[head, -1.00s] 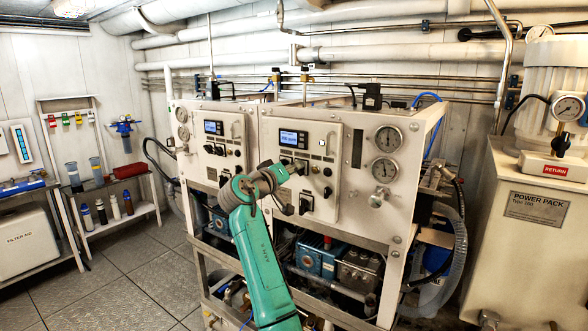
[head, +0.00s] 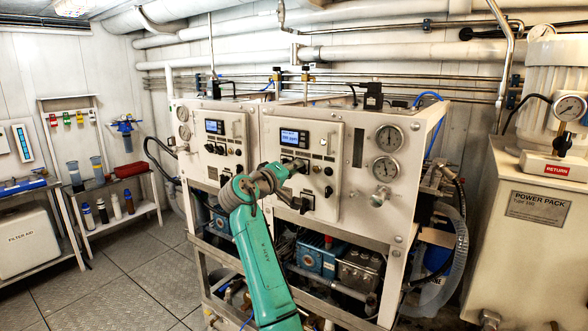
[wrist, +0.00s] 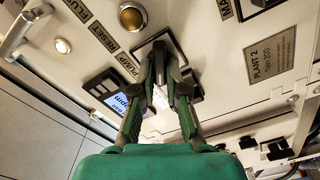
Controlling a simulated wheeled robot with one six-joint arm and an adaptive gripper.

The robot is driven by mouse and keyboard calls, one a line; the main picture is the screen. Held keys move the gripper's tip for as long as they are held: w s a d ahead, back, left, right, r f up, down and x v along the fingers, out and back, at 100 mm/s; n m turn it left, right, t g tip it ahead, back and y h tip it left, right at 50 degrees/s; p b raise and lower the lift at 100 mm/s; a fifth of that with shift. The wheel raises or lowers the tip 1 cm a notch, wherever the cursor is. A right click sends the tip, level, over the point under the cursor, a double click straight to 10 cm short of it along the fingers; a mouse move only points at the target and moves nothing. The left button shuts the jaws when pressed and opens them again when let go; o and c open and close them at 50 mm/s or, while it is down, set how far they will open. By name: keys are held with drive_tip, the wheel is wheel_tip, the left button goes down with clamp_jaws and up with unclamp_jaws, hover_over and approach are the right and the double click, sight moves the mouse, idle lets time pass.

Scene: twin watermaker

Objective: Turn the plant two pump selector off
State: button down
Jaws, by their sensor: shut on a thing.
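The plant two panel (head: 330,160) is the right-hand panel in the head view, with a lit screen (head: 290,137). The wrist view shows the "PLANT 2" label (wrist: 270,55). The pump selector (wrist: 172,50) is a black knob on a dark-edged square plate beside the word "PUMP". My gripper (wrist: 165,75) is shut on the selector, with a finger on each side. In the head view my gripper (head: 297,166) is at the panel just below the screen and largely hides the selector. The knob's exact angle is hard to read.
A round brass-coloured button (wrist: 132,17) and a smaller lit button (wrist: 62,46) sit near the selector. A larger black rotary switch (head: 305,204) is below my gripper. Gauges (head: 388,139) are to the right. The floor (head: 130,270) at left is clear.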

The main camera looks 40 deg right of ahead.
drive_tip(key=shift+d, duration=0.2)
drive_tip(key=c, duration=1.2)
unclamp_jaws()
drive_tip(key=shift+d, duration=0.1)
drive_tip(key=v, duration=1.2)
